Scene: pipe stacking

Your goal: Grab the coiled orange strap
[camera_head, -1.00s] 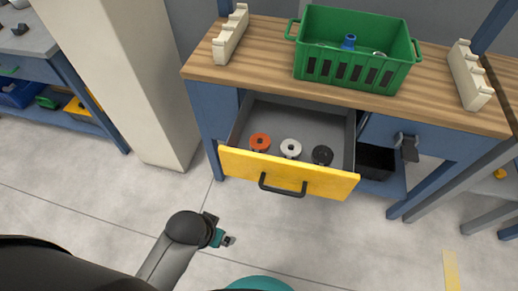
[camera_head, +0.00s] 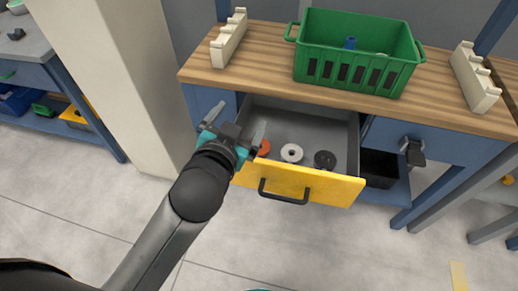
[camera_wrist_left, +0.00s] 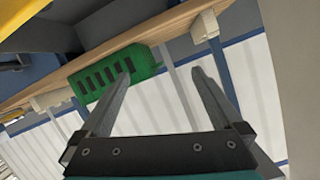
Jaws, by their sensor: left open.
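The coiled orange strap (camera_head: 264,147) lies in the open drawer, at its left end near the yellow front. My left gripper (camera_head: 238,120) is at the drawer's left front corner in the head view and hides part of the strap. Its fingers are spread, with nothing between them. In the left wrist view the two fingers (camera_wrist_left: 160,75) are wide apart and empty, and the strap does not show. My right gripper is not in view.
A white coil (camera_head: 291,153) and a black coil (camera_head: 324,160) lie right of the strap in the drawer. The yellow drawer front (camera_head: 330,189) has a black handle (camera_head: 283,192). A green crate (camera_head: 352,75) and cream racks (camera_head: 229,38) stand on the wooden bench top.

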